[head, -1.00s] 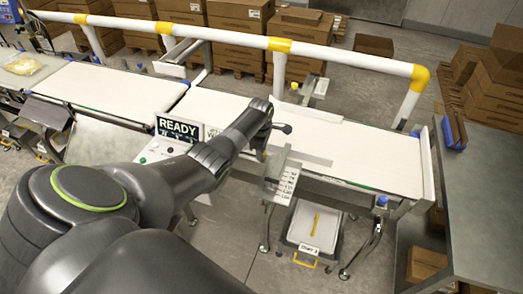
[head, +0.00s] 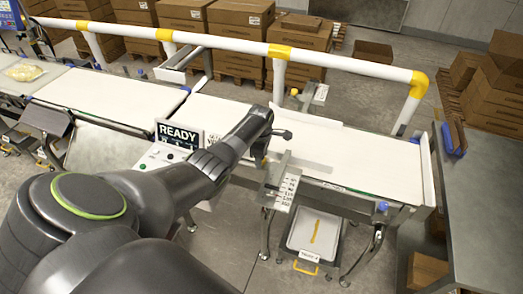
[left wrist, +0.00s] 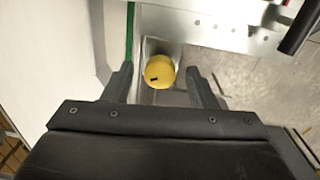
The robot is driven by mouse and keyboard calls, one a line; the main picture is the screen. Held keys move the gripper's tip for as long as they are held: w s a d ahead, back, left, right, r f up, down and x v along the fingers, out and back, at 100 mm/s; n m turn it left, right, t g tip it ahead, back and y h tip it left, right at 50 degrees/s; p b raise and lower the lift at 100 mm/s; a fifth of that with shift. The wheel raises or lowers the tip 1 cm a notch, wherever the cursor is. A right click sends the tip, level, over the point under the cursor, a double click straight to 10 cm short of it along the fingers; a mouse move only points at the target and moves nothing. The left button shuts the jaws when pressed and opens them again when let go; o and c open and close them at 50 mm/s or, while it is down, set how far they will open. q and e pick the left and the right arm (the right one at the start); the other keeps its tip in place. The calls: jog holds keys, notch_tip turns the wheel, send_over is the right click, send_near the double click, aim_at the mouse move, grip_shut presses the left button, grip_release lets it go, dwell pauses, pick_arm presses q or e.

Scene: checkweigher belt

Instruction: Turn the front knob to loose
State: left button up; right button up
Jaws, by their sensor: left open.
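The yellow round front knob (left wrist: 159,71) shows in the left wrist view, with a small dark mark on its face. It lies between the two dark fingers of my left gripper (left wrist: 162,88), with a gap visible on each side. In the head view my left gripper (head: 277,137) is open over the near edge of the white belt, above the metal plate with a printed scale (head: 286,188). My arm and gripper mostly hide the knob there. My right gripper is not in view.
A white rail with yellow bands (head: 345,62) runs along the belt's far side. The READY display box (head: 178,132) stands beside my left arm. A bagged item (head: 24,72) lies on the far left belt. A grey tray (head: 314,236) sits below. A grey table (head: 487,185) is at right.

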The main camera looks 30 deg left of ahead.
pick_arm(q)
notch_tip(320, 180, up, 17)
jog(key=b, duration=0.3)
jog(key=shift+s+r, duration=0.2)
jog(key=shift+s, duration=0.25)
jog(key=shift+d, duration=0.1)
